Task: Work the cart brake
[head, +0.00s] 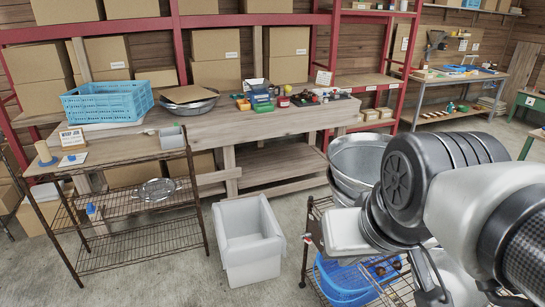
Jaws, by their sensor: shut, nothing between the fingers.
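A wire cart (311,213) stands at the lower right, largely covered by my arm. A small pale piece with a touch of red (308,238) sticks out at its left side. It may be the brake, but it is too small to tell its position. My arm comes in from the right and bends down in front of the cart. I cannot make out my gripper's fingers, nor whether they touch the cart.
Metal bowls (357,153) and a blue tub (345,283) are on the cart. A white bin (247,240) stands on the floor to its left. A wire shelf (140,235) is further left, a workbench (250,122) behind. Floor between bin and cart is clear.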

